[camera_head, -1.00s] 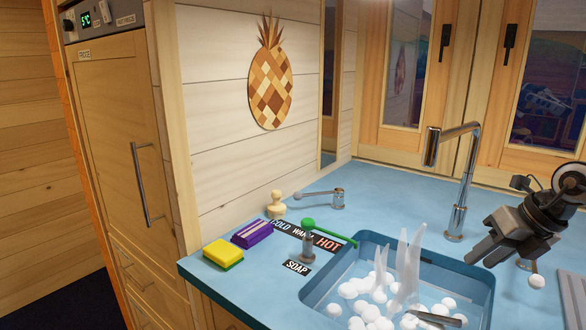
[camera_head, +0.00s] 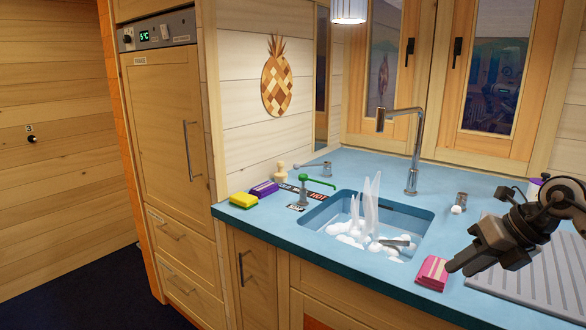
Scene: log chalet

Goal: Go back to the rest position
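My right gripper (camera_head: 458,268) comes in from the right, over the counter to the right of the sink. Its fingertips show close beside a pink sponge-like block (camera_head: 432,273) at the counter's front edge. I see nothing between the fingers, but the angle hides whether they are parted. The block seems to lie on the counter; whether the fingertips touch it cannot be told. My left gripper is not in view.
A ribbed drainboard (camera_head: 540,290) lies right. Dark floor (camera_head: 90,290) is clear at left.

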